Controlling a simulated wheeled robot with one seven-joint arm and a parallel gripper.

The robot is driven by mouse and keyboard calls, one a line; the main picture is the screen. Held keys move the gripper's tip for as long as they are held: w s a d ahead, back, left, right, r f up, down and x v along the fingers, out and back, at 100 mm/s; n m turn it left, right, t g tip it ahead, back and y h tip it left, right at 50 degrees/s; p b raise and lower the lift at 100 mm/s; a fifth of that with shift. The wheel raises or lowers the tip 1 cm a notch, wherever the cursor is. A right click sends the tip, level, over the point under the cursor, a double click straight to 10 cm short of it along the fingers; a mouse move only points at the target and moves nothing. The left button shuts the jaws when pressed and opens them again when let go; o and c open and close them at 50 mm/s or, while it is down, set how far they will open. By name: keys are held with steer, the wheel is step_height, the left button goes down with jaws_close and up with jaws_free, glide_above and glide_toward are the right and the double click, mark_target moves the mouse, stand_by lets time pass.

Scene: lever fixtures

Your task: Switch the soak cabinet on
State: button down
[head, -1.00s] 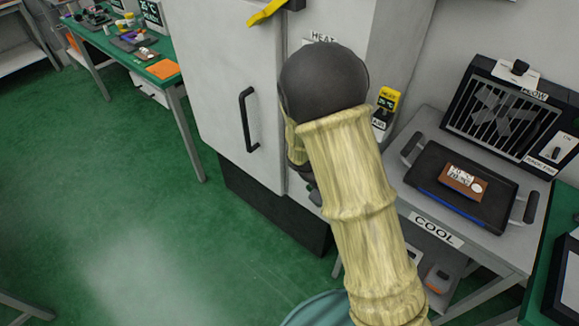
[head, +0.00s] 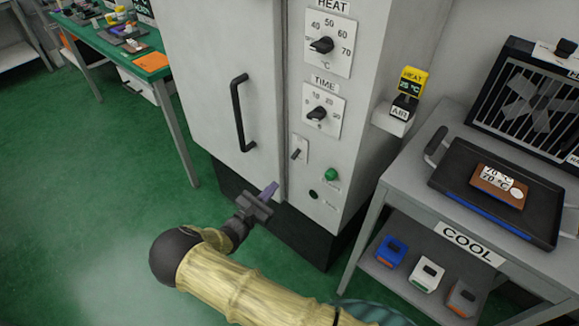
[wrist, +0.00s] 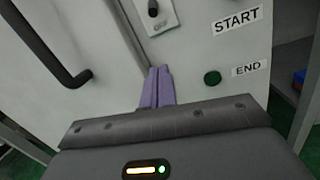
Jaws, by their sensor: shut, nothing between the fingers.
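The soak cabinet (head: 215,75) is a tall pale grey cabinet with a black door handle (head: 240,112). Its front panel carries a HEAT dial (head: 322,45), a TIME dial (head: 321,113) and a small toggle switch (head: 297,153), whose lever seems to point down. In the wrist view the switch (wrist: 153,9) is cut by the top edge, with OFF printed below it. A lit green button (head: 331,174) and a dark END button (head: 313,194) sit beside and below. My gripper (head: 273,187) is shut and empty, below and left of the switch; its purple fingertips (wrist: 159,72) lie close together.
A grey cart (head: 395,165) stands to the right, holding a black tray (head: 455,205) and a fan unit (head: 540,100). A green table (head: 150,62) is at the left. The floor between is clear.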

mark_target(297, 162)
steer(key=shift+d, duration=0.15)
steer(key=x, duration=0.9)
steer(key=shift+w+d, duration=0.3)
steer(key=r, duration=0.1)
steer(key=s+r, duration=0.1)
steer(key=r, duration=0.1)
steer(key=shift+s+a+r+p, duration=0.25)
steer(key=shift+s+r+p, duration=0.05)
steer(key=shift+r, duration=0.05)
steer(key=shift+a+r, duration=0.1)
steer(key=shift+a, duration=0.1)
steer(key=shift+d+p, duration=0.1)
steer(key=shift+p, duration=0.25)
